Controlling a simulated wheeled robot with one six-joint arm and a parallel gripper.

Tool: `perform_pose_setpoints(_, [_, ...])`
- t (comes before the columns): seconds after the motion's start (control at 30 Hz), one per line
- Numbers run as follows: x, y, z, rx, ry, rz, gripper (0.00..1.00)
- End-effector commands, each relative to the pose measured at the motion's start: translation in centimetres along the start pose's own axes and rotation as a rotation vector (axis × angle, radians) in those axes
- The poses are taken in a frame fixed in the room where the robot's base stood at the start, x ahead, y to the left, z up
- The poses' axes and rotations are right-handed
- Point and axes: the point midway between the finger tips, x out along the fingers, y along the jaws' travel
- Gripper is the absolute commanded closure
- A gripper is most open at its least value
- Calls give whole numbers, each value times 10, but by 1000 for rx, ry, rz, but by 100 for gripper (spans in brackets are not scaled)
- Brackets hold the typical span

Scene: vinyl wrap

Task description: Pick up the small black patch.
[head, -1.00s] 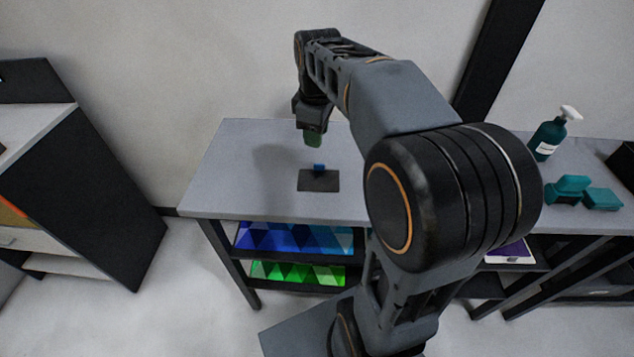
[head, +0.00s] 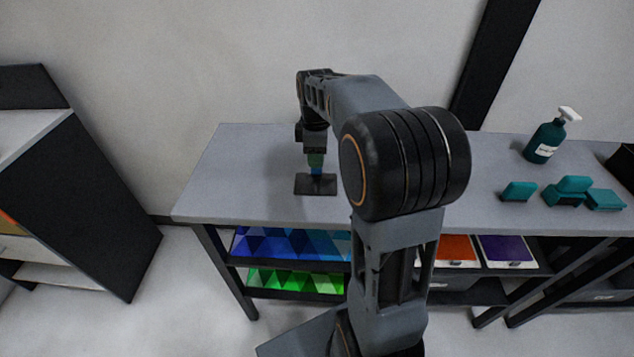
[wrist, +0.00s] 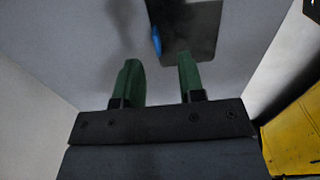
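The small black patch (head: 305,188) lies flat on the grey table, with a small blue tab (head: 316,171) standing on it. In the wrist view the dark patch (wrist: 188,28) is at the top, beyond my fingers, and its blue tab (wrist: 156,41) shows at the patch's left edge. My gripper (head: 315,161) points down just above the tab in the head view. In the wrist view its two green fingers (wrist: 160,62) are spread apart with nothing between them. I cannot tell the exact gap between the fingertips and the tab.
The grey table (head: 245,160) is clear around the patch. Blue and green patterned sheets (head: 290,243) lie on shelves below. A dark cabinet (head: 95,210) is at the left.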

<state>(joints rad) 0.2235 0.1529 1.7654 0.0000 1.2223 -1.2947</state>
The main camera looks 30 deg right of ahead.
Motion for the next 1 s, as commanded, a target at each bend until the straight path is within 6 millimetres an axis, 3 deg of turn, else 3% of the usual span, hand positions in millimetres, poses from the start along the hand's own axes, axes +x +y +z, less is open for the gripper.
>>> perform_pose_setpoints(0.3, [40,2,-2,0,-1,-2,64])
perform_pose_setpoints(0.67, [46,2,-2,0,0,-1,65])
perform_pose_setpoints(1.0, [45,2,-2,0,0,-1,97])
